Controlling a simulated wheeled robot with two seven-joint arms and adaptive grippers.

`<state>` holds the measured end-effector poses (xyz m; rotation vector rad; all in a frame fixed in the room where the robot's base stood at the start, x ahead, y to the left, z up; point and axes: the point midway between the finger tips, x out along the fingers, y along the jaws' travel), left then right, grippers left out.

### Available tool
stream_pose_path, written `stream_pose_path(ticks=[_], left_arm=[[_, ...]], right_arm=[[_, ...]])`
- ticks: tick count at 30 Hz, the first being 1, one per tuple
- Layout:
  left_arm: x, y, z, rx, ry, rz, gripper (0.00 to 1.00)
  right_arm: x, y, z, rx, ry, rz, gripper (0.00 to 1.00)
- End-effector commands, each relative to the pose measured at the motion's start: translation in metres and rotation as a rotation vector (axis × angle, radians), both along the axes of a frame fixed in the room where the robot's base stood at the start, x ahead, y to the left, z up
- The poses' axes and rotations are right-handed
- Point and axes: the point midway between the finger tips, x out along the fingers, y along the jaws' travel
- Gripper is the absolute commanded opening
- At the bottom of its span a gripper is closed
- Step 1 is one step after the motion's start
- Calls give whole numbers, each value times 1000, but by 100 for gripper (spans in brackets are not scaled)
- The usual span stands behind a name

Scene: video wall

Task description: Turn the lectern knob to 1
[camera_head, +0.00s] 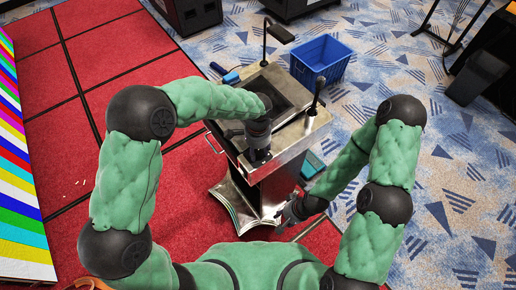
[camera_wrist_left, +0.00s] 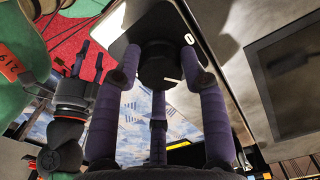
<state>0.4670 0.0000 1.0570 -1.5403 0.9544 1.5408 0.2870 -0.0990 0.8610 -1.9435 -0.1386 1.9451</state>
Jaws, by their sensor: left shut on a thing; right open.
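The lectern (camera_head: 285,148) stands upright with a metallic top. In the left wrist view its dark round knob (camera_wrist_left: 157,66) sits between the purple fingers of my left gripper (camera_head: 259,157). The gripper is shut on the knob. A white pointer line shows on the knob, toward the lower right. A white 0-like mark (camera_wrist_left: 190,39) is on the panel beside the knob. No mark reading 1 is visible. In the head view my left gripper and arm hide the knob. My right gripper (camera_head: 285,215) is open and empty, low beside the lectern's base.
A lamp (camera_head: 280,33) and a microphone (camera_head: 317,92) rise from the lectern. A blue bin (camera_head: 322,58) stands behind it on the patterned carpet. A colour-striped screen (camera_head: 22,190) is at the far left. Red floor lies open to the left.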

Motion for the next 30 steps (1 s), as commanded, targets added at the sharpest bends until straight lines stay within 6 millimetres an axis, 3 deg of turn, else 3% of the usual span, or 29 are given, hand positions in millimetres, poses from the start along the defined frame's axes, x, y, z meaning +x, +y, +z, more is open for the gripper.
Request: stream_pose_path(ticks=[23, 24, 25, 26, 30], left_arm=[[0, 0, 0, 0, -1, -96, 10], [0, 0, 0, 0, -1, -96, 54], [0, 0, 0, 0, -1, -96, 62], [0, 0, 0, 0, -1, -96, 66], [0, 0, 0, 0, 0, -95, 66]], right_arm=[[0, 0, 4, 0, 0, 0, 41], [0, 0, 4, 0, 0, 0, 41], [0, 0, 4, 0, 0, 0, 41], [0, 0, 4, 0, 0, 0, 41], [0, 0, 4, 0, 0, 0, 41]])
